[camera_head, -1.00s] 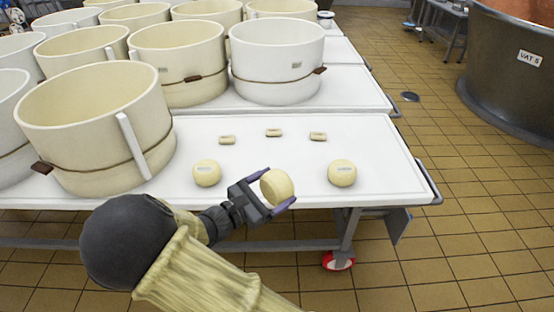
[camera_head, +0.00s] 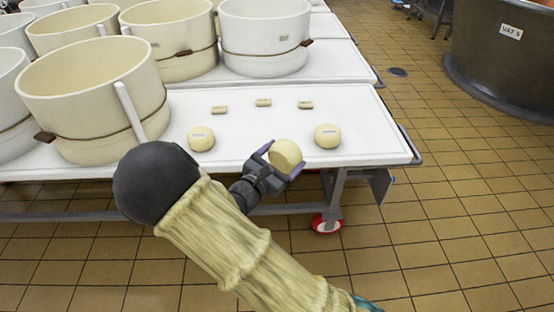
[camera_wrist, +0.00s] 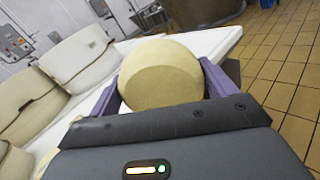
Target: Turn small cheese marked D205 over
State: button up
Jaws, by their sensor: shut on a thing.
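My gripper (camera_head: 277,166) is shut on a small round pale-yellow cheese (camera_head: 286,155), at the front edge of the white table. In the wrist view the cheese (camera_wrist: 162,76) sits between the two purple fingers, with a flat round face turned toward the camera. No label shows on the held cheese, so I cannot read its mark. Two similar small cheeses stand on the table, one on the left (camera_head: 201,138) and one on the right (camera_head: 327,135). Each carries a pale label too small to read.
Several small labelled blocks, one of them in the middle (camera_head: 263,102), lie in a row behind the cheeses. Large cream moulds, such as the nearest one (camera_head: 75,97), crowd the left. The white table (camera_head: 376,135) is bare at right. VAT 5 (camera_head: 500,70) stands beyond the tiled floor.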

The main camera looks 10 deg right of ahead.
jog(key=w+d+f+n+t+y, duration=0.1)
jog(key=d+f+n+t+y, duration=0.1)
jog(key=f, duration=0.4)
jog(key=w+d+f+n+t+y, duration=0.1)
jog(key=d+f+n+y, duration=0.2)
jog(key=d+f+y, duration=0.1)
notch_tip(320, 180, down, 2)
jog(key=shift+w+d+f+t+y, duration=0.25)
jog(key=shift+d+t+y, duration=0.15)
jog(key=shift+d, duration=0.5)
jog(key=shift+d, duration=0.1)
